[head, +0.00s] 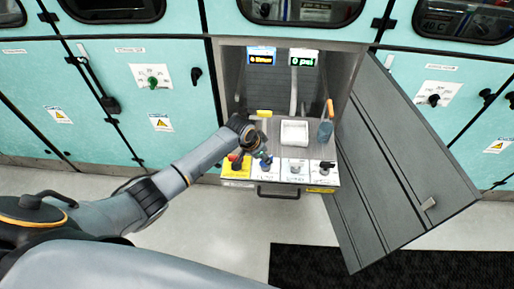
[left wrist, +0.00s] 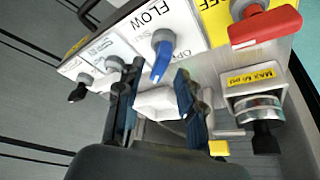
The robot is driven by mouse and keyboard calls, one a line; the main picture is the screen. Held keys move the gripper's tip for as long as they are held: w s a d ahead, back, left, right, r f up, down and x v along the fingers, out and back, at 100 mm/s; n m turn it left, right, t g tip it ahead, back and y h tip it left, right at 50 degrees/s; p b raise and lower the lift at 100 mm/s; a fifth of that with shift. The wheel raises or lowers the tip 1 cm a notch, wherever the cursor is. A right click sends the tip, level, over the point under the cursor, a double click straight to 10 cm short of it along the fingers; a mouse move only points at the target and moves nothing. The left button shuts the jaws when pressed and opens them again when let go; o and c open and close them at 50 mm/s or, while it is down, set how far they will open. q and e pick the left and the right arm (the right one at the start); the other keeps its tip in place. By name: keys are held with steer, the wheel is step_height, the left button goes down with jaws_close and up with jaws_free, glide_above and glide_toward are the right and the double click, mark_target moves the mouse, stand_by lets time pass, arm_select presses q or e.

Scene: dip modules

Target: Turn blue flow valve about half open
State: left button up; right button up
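The blue flow valve (left wrist: 162,62) is a small blue lever on a grey round base, on a white plate marked FLOW (left wrist: 155,20), in the left wrist view. Its lever points down in that picture, towards the gripper. In the head view the blue valve (head: 265,161) shows at the front panel, partly covered by my left gripper (head: 258,150). In the left wrist view my left gripper (left wrist: 159,88) is open, its two dark fingers on either side of the blue lever's tip. No clear contact shows. My right gripper is not in view.
A red handle (left wrist: 265,26) on a yellow plate sits beside the FLOW plate. A black knob (left wrist: 80,90) is at the panel's other end. A white tray (head: 294,132) lies behind the panel. The open grey cabinet door (head: 395,165) stands to the right. A display (head: 304,61) reads 0 psi.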

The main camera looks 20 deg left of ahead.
arm_select(q)
steer(key=v, duration=1)
steer(key=shift+s+d, duration=0.1)
steer(key=shift+d, duration=0.05)
